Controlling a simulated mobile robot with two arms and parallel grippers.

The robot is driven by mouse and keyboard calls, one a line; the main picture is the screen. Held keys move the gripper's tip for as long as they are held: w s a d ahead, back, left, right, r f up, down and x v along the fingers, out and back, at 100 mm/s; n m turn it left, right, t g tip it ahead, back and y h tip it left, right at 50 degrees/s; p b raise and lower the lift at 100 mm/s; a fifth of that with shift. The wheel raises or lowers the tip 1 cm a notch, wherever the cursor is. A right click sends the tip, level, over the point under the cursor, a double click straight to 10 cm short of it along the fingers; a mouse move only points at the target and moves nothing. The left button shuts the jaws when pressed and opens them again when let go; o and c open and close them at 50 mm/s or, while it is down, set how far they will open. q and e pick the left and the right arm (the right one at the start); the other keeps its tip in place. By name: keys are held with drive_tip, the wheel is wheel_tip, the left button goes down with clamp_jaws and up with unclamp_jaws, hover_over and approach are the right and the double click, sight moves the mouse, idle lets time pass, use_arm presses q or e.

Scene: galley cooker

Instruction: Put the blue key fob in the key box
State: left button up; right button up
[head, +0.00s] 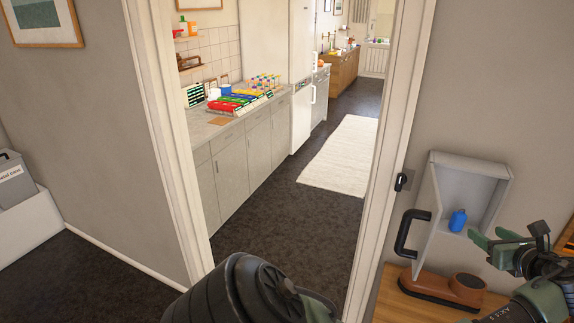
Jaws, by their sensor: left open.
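The key box (471,163) is a pale grey open box on the wall at the right, its door swung out to the left with a dark handle. The small blue key fob (458,221) shows within the box's outline, low in the opening, upright. Whether it hangs or rests there I cannot tell. My right gripper is not in view.
A brown object with a black base (442,288) sits on the wooden surface (395,302) below the box. A white door frame (393,130) stands left of the box, with a black latch. Through the doorway are a kitchen counter (207,131), a rug (342,155) and open floor.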

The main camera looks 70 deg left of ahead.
use_arm(q)
drive_tip(key=s+d+f+n+t+h, duration=0.1)
drive_tip(key=d+f+n+t+h, duration=0.6)
drive_tip(key=d, duration=0.6)
drive_tip(key=s+d+f+n+g+h, duration=0.1)
drive_tip(key=s+d+f, duration=0.15)
drive_tip(key=f, duration=0.65)
drive_tip(key=s+d+f+n+g+h, duration=0.15)
drive_tip(key=s+f, duration=0.25)
drive_tip(key=f, duration=0.6)
drive_tip(key=s+d+f+h, duration=0.1)
drive_tip(key=s+f+h, duration=0.15)
drive_tip(key=f, duration=0.65)
drive_tip(key=s+f+n+g, duration=0.4)
drive_tip(key=s+f, duration=1.4)
drive_tip(key=s, duration=0.1)
drive_tip(key=s+f+n+g, duration=0.1)
drive_tip(key=s+f, duration=0.2)
drive_tip(key=s, duration=0.6)
drive_tip(key=s+a+f+n+g, duration=0.1)
drive_tip(key=s+f+n+g, duration=0.1)
drive_tip(key=s, duration=0.7)
drive_tip(key=s+a+f+n+g, duration=0.1)
drive_tip(key=s+f, duration=0.3)
drive_tip(key=s, duration=0.6)
drive_tip(key=shift+a+f+n, duration=0.25)
drive_tip(key=shift+f+n, duration=0.15)
drive_tip(key=shift+n, duration=0.25)
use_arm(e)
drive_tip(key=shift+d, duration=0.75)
